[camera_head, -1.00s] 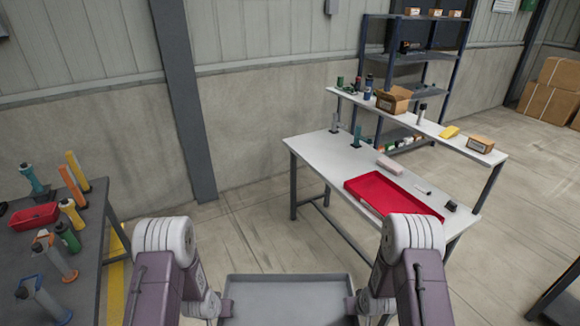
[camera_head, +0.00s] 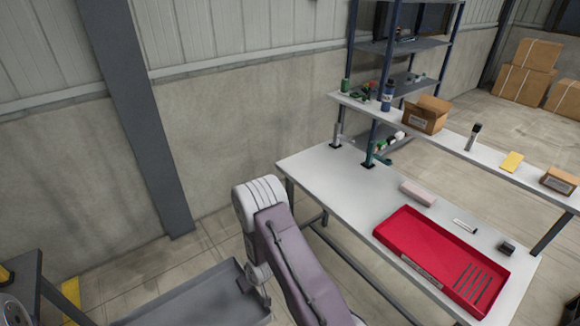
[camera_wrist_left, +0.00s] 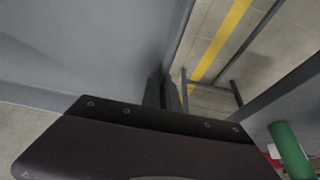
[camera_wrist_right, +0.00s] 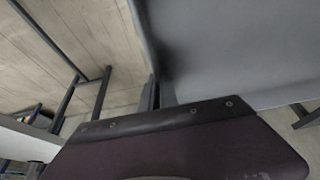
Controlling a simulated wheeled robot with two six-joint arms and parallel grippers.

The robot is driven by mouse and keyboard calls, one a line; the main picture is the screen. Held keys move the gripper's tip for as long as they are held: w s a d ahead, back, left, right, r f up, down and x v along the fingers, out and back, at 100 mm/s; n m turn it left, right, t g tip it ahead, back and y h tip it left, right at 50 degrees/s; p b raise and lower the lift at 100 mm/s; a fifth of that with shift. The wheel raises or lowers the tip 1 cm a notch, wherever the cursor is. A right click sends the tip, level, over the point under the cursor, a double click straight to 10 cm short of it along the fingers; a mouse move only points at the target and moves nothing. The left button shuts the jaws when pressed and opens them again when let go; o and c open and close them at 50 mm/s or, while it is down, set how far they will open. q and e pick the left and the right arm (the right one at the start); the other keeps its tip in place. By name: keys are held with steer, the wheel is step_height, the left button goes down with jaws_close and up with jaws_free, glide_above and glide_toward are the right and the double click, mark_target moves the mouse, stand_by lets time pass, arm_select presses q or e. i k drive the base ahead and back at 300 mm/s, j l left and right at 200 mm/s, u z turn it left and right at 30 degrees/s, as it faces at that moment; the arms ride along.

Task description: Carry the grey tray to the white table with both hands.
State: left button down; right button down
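The grey tray (camera_head: 205,297) shows at the bottom of the head view, cut off by the lower edge. Its visible floor looks empty. My right gripper (camera_head: 250,284) is at its right end; in the right wrist view the fingers (camera_wrist_right: 157,93) are closed on the tray's wall (camera_wrist_right: 148,40). In the left wrist view my left gripper's fingers (camera_wrist_left: 164,93) are closed on the opposite wall (camera_wrist_left: 182,40). My left gripper is outside the head view. The white table (camera_head: 335,195) stands ahead to the right, apart from the tray.
On the white table are a red tray (camera_head: 395,262), a pink block (camera_head: 418,193), a small black item (camera_head: 507,247) and fixtures at the far left end. The table's near-left top is bare. A dark table (camera_head: 25,275) edge is at left.

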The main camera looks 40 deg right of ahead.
mark_target(332, 179)
steer(key=i+u, duration=0.1)
steer(key=i, duration=0.75)
steer(key=i+l, duration=0.1)
steer(key=i, duration=0.8)
steer(key=i+z, duration=0.15)
steer(key=i, duration=0.15)
steer(key=i+j+z, duration=0.1)
steer(key=i, duration=0.25)
steer(key=z, duration=2.85)
steer(key=i, duration=1.45)
